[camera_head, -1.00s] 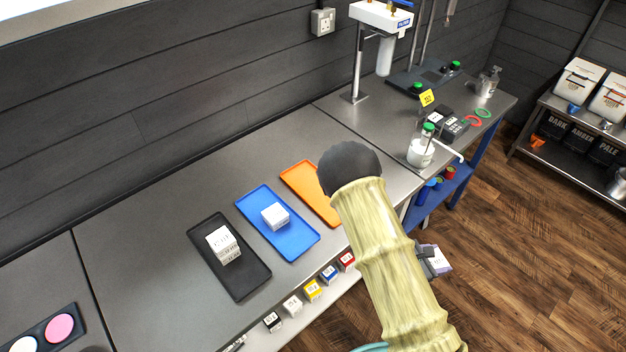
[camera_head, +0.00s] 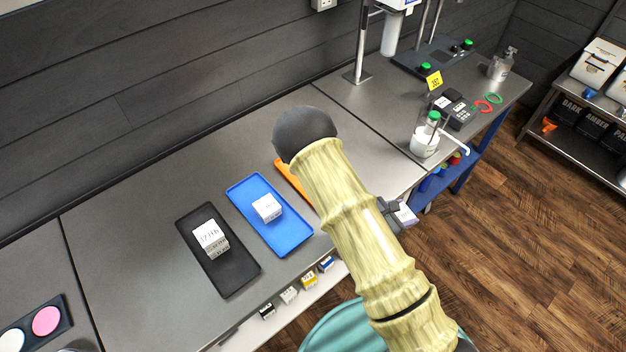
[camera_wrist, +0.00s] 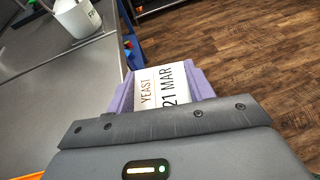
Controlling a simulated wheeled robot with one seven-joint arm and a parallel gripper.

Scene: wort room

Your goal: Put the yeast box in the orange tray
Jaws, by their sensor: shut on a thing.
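The box also shows in the head view (camera_head: 406,213), partly hidden behind my gripper. The orange tray (camera_head: 291,181) lies on the bench to the right of the blue tray, mostly hidden behind my arm. An orange edge (camera_wrist: 30,176) shows at the lower left of the wrist view.
A blue tray (camera_head: 286,240) and a black tray (camera_head: 234,284) each bear white boxes. A white tub (camera_head: 424,145) with a green-topped bottle, a yellow sign (camera_head: 434,81) and devices stand on the right bench. Small labelled boxes line the bench's front.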

